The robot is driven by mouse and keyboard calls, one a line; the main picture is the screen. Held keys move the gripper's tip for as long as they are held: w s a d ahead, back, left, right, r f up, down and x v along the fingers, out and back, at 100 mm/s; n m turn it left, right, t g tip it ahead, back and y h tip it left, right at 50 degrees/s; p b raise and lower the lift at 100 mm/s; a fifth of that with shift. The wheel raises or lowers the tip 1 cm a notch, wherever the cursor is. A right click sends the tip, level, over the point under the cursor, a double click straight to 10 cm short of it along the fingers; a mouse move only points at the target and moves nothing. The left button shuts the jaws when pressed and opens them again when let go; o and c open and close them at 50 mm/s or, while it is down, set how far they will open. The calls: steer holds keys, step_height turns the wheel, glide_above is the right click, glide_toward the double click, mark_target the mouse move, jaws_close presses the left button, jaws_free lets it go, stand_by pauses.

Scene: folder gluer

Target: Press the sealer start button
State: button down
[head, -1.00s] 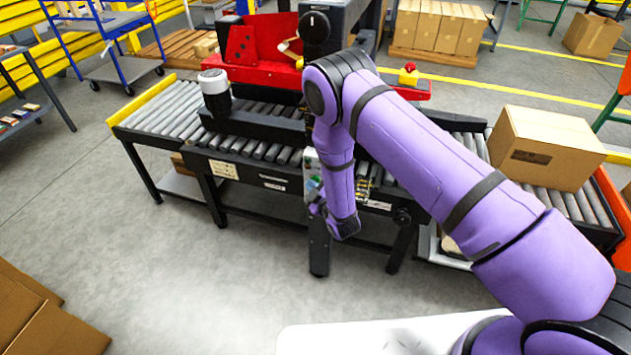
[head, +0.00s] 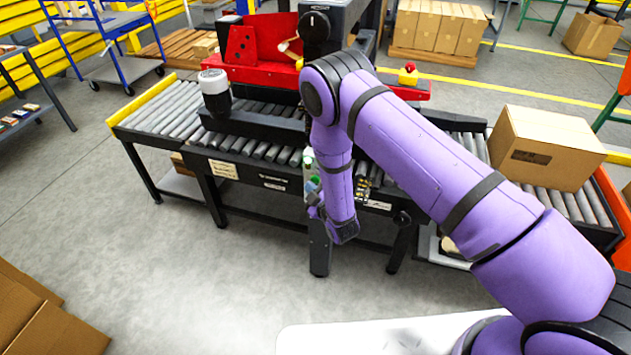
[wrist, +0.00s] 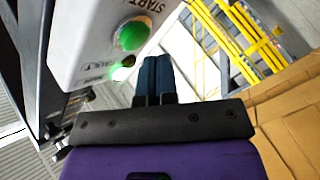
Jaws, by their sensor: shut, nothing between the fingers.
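The sealer's pale control box (wrist: 90,35) fills the upper left of the wrist view. A green button (wrist: 133,35) sits on its face beside the printed word START. A second, brightly lit greenish button or lamp (wrist: 122,70) is just below it. My gripper (wrist: 158,62) is shut and empty, its dark fingers side by side just right of the buttons. I cannot tell whether the fingertips touch the box.
The roller conveyor (head: 170,108) runs behind my arm, with the red and black sealer (head: 262,40) above it. A cardboard box (head: 545,148) stands on the right rollers. Open floor (head: 180,270) lies at the front left.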

steer(key=shift+s+a, duration=0.35)
steer(key=shift+s, duration=0.6)
steer(key=shift+s+a, duration=0.3)
steer(key=shift+s, duration=0.6)
steer(key=shift+s+a, duration=0.35)
steer(key=shift+s, duration=0.6)
